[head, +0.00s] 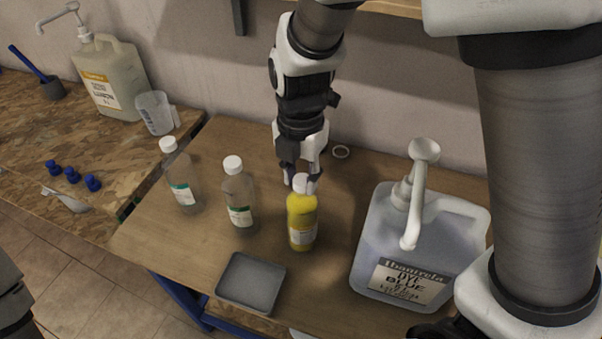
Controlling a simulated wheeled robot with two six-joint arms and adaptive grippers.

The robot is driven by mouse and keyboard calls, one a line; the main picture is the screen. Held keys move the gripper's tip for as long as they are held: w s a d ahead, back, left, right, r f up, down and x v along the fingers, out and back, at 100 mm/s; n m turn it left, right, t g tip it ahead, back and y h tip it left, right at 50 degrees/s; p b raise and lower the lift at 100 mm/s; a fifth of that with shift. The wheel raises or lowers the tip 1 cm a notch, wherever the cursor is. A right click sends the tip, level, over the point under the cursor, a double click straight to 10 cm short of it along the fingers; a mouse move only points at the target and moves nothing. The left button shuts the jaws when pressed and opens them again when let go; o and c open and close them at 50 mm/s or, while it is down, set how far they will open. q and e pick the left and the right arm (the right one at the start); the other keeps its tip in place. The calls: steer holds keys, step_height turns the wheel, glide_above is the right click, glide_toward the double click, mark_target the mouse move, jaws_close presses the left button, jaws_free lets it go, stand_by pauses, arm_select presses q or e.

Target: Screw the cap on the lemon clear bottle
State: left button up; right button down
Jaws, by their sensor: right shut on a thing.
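The lemon clear bottle (301,222), with yellow contents and a pale label, stands upright on the brown table. A white cap (301,184) is at the top of its neck. My right gripper (301,181) points down from above and is shut on the white cap, its fingers on either side. Whether the cap sits fully down on the thread cannot be told at this size. My left gripper is not in view; only a dark piece of my own body shows at the lower left edge.
Two clear bottles with white caps (239,196) (182,178) stand left of the lemon bottle. A grey tray (251,283) lies in front. A large blue pump jug (421,240) stands close on the right.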

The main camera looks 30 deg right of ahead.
steer(key=shift+m+p, duration=0.45)
steer(key=shift+m, duration=0.15)
steer(key=m+p, duration=0.1)
steer(key=m, duration=0.2)
steer(key=shift+p, duration=0.35)
steer(key=shift+m, duration=0.6)
steer(key=shift+f, duration=0.1)
steer(key=shift+m+p, duration=1.15)
steer(key=shift+m, duration=0.25)
steer(key=shift+w+m+p, duration=0.1)
steer(key=shift+m+p, duration=0.5)
steer(key=shift+m, duration=1)
